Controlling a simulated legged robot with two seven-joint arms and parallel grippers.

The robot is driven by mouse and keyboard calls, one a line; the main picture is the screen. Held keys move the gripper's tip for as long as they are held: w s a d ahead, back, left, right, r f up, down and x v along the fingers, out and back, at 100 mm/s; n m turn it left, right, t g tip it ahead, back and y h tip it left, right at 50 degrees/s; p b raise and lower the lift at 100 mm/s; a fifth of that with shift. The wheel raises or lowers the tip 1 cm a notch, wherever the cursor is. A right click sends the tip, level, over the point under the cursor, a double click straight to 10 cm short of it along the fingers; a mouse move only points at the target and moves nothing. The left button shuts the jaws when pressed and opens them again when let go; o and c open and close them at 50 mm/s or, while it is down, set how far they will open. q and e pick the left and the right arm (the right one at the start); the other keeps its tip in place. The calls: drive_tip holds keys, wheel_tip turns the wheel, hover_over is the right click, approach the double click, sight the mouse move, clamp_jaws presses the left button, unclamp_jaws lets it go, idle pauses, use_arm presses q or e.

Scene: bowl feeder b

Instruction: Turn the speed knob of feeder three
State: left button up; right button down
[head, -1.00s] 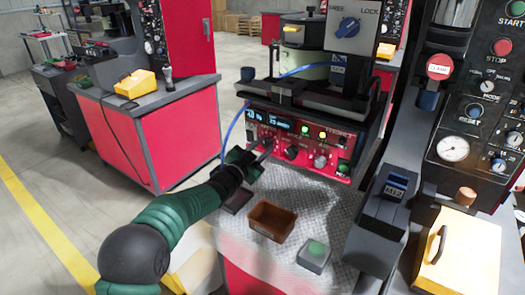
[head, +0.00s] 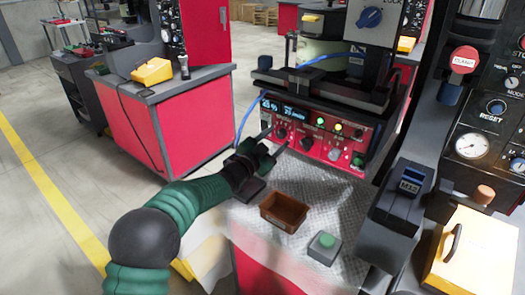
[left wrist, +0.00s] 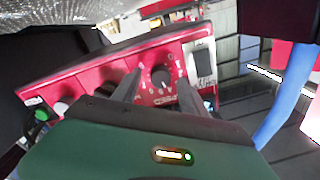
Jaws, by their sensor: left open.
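The red feeder panel (head: 318,150) has a row of knobs under a small lit display (head: 295,112). A black knob (head: 282,133) sits at the panel's left. My left gripper (head: 276,138) reaches it from the front, its two fingers spread. In the left wrist view, a black knob (left wrist: 160,77) with a white mark stands between the open fingertips (left wrist: 157,82). I see a gap on both sides, with no clear contact. The lettering around it is too small to read. My right gripper is in neither view.
A brown bin (head: 284,211) and a green-button box (head: 324,247) stand on the textured plate in front of the panel. More knobs (head: 307,143) sit to the right. A blue hose (head: 243,120) runs at the panel's left. A dark M12 block (head: 405,190) stands at right.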

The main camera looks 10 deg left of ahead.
use_arm(q)
drive_tip(key=v, duration=1.5)
drive_tip(key=shift+s+p, duration=0.3)
drive_tip(key=shift+s, duration=0.1)
drive_tip(key=shift+a+f, duration=0.15)
drive_tip(key=s+a+f+n+g+y, duration=0.3)
drive_tip(key=s+a+f+n+y, duration=0.1)
drive_tip(key=s+f, duration=0.25)
drive_tip(key=s+a+f+n+g+y, duration=0.3)
drive_tip(key=s+f+n+g+y, duration=0.15)
drive_tip(key=f, duration=0.35)
drive_tip(key=s+f+n+g, duration=0.2)
drive_tip(key=s+f+g, duration=0.1)
drive_tip(key=s, duration=0.6)
drive_tip(key=s+f+n+g, duration=0.1)
drive_tip(key=s+f+g, duration=0.2)
drive_tip(key=s, duration=0.6)
drive_tip(key=w+p+v, duration=0.3)
drive_tip(key=p+v, duration=1.2)
drive_tip(key=p, duration=0.1)
drive_tip(key=shift+p+v, duration=0.3)
drive_tip(key=shift+v, duration=0.55)
drive_tip(key=shift+f, duration=0.1)
